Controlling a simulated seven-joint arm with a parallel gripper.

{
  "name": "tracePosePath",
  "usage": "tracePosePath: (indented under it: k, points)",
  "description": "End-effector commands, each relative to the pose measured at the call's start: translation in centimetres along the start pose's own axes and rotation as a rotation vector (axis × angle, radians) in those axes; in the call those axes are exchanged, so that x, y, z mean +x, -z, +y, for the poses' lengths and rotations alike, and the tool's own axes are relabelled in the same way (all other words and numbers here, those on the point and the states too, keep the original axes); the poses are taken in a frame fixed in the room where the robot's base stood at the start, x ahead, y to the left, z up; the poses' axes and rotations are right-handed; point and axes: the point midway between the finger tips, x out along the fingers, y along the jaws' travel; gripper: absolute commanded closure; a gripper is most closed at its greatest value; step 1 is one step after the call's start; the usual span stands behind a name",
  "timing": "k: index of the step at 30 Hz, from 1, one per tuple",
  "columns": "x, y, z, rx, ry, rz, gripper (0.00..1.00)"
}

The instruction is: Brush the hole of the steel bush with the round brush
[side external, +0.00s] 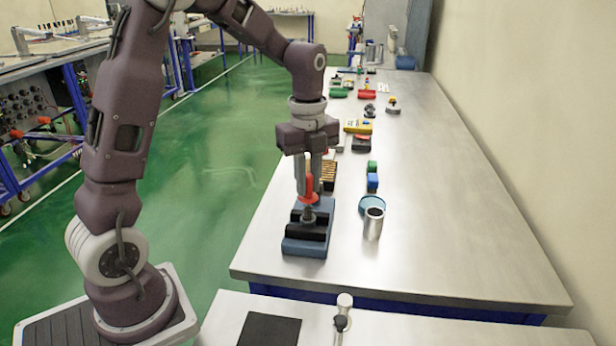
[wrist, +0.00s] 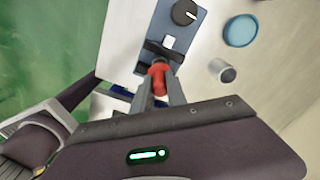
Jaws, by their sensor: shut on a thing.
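My gripper (side external: 308,188) is shut on the red handle of the round brush (side external: 310,190), which points down. The red handle also shows between the fingers in the wrist view (wrist: 158,80). The brush is over the blue stand (side external: 304,247) with black parts on it; I cannot tell whether its lower end still sits in the stand. The steel bush (side external: 374,226) stands upright on the table to the right of the stand, its dark hole facing up. It also shows in the wrist view (wrist: 220,70), apart from my gripper.
A round blue dish (side external: 366,202) is right behind the bush. Small blue and green blocks (side external: 372,180) and several coloured items stand farther back. The table (side external: 460,230) is bare to the right and in front of the bush. A wall runs along the right.

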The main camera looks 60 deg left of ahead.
Motion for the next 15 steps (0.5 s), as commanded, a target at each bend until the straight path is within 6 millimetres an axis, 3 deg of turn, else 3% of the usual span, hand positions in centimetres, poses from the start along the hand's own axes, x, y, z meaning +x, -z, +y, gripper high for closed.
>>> tracePosePath:
  k: [8, 15]
  points:
    - [1.7, 0.0, 0.0, 0.001, -0.001, 0.000, 1.00]
    - [0.7, 0.0, 0.0, 0.000, 0.002, -0.001, 1.00]
